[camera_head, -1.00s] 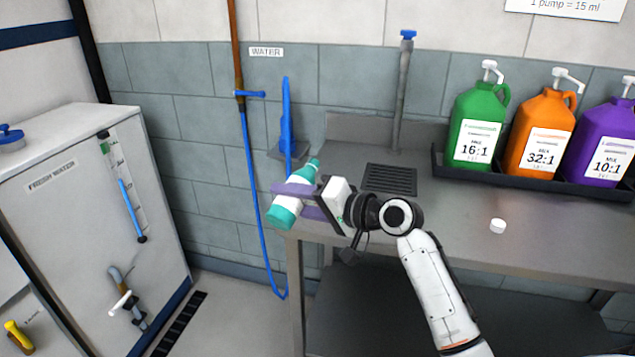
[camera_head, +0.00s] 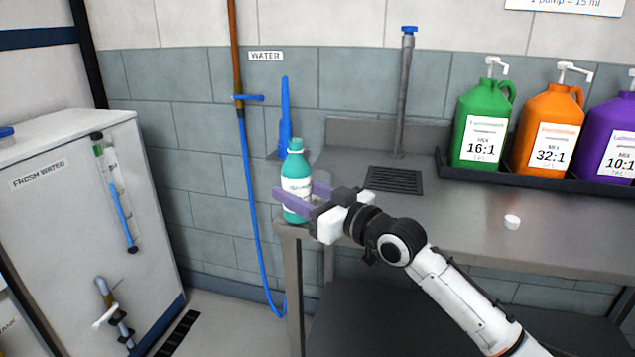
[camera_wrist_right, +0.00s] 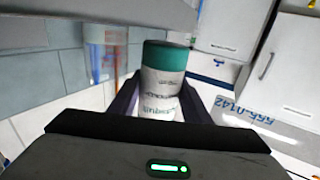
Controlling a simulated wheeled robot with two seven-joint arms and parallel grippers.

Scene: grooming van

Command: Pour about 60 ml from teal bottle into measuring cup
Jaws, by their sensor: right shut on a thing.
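The teal bottle (camera_head: 295,169) with a white label stands upright at the left end of the steel counter, its neck uncovered. My right gripper (camera_head: 292,203) is shut on it, with purple fingers around its lower body. In the right wrist view the bottle (camera_wrist_right: 163,88) sits between the fingers, teal end farthest from the camera. I cannot tell whether its base touches the counter. A pale, see-through shape (camera_head: 322,186) shows just behind the fingers; it may be the measuring cup, but it is mostly hidden. My left gripper is not in view.
A small white cap (camera_head: 512,222) lies on the steel counter (camera_head: 450,215). A green jug (camera_head: 482,130), an orange jug (camera_head: 546,135) and a purple jug (camera_head: 606,140) stand in a black tray at the back right. A drain grate (camera_head: 394,180) is behind my gripper. The counter's middle is clear.

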